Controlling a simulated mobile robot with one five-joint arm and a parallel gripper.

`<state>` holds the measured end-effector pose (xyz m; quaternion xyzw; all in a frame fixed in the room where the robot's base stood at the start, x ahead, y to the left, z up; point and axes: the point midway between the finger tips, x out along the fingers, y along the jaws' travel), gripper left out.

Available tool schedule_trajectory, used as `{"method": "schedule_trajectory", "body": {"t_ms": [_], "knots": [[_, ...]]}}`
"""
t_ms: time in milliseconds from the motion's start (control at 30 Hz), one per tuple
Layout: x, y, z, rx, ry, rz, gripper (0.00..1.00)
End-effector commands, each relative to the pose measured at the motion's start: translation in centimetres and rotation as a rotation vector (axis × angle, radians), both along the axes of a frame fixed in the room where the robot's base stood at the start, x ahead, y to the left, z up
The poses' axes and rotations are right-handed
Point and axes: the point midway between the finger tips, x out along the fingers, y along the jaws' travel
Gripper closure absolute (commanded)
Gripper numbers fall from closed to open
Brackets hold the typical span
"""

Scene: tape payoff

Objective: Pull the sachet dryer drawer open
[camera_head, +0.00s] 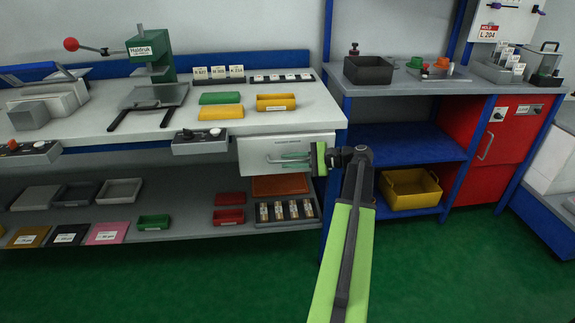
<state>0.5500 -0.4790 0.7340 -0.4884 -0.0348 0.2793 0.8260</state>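The sachet dryer drawer (255,146) has a pale front with a small printed label too small to read. It sits under the right end of the white bench top. Its grey bar handle (272,159) runs across the front. I cannot tell whether the fingers press on the handle. The drawer front looks about level with the bench edge.
A lower shelf (190,226) with trays lies below the drawer. A blue post (329,190) stands just right of it, by a blue shelf unit with a yellow bin (408,199). A small control box (200,147) sits to the left. Green floor in front is clear.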

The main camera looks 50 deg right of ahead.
Motion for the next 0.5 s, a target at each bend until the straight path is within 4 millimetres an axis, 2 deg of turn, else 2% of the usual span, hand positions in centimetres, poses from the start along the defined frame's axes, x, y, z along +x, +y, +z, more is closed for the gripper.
{"method": "schedule_trajectory", "body": {"t_ms": [200,367,500], "knots": [[0.03,-0.01,0.02,0.000,0.000,-0.001,0.80],[0.01,-0.02,0.01,0.000,0.000,-0.001,1.00],[0.00,-0.04,0.02,0.000,0.000,-0.001,1.00]]}}
